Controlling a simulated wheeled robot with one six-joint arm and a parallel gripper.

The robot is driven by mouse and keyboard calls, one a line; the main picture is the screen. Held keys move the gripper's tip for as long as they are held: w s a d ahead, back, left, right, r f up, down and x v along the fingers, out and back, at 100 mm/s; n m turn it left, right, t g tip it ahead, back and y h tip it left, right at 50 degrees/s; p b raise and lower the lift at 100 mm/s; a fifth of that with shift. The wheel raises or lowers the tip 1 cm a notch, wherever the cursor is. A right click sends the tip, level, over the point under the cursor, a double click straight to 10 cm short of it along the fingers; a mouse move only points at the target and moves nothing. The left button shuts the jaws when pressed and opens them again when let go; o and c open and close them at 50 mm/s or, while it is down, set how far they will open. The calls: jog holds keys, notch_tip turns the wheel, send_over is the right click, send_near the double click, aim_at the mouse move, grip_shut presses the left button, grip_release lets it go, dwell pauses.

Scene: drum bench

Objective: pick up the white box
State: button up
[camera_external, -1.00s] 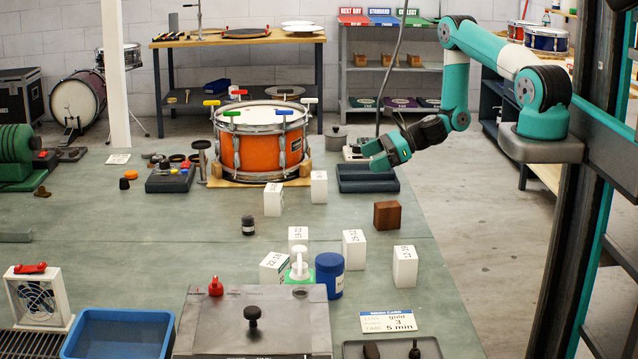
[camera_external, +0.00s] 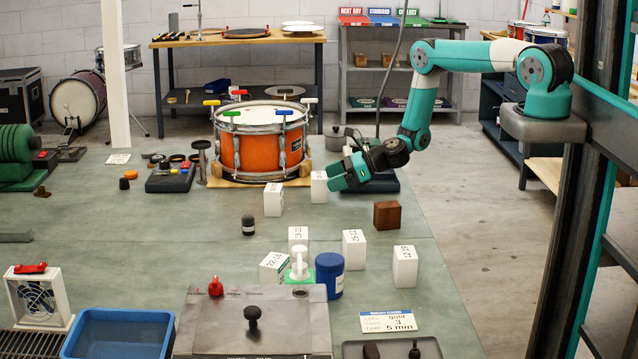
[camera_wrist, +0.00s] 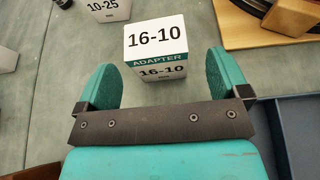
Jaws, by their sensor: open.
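Several white boxes stand on the green bench. One white box (camera_external: 319,187) stands right of the drum; in the wrist view the box straight ahead of my gripper is labelled "16-10 ADAPTER" (camera_wrist: 156,50). My gripper (camera_external: 334,175) is beside this box, jaws open and empty. In the wrist view its teal fingers (camera_wrist: 159,75) point toward the box, one toward each side, with the box at the level of the fingertips or just past them. I cannot tell whether they touch. Another white box (camera_external: 273,200) stands to the left, labelled "10-25" in the wrist view (camera_wrist: 108,8).
An orange drum (camera_external: 262,152) on a wooden base is behind the box. A dark blue tray (camera_external: 385,185) lies under my wrist. A brown block (camera_external: 387,214) and more white boxes (camera_external: 354,250) stand nearer the front. A small dark jar (camera_external: 248,225) stands front left.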

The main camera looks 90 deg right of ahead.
aim_at(319, 183)
jog(key=shift+p+x, duration=0.85)
jog(key=shift+x, duration=1.45)
jog(key=shift+a, duration=0.1)
jog(key=shift+c, duration=0.2)
jog(key=c, duration=1)
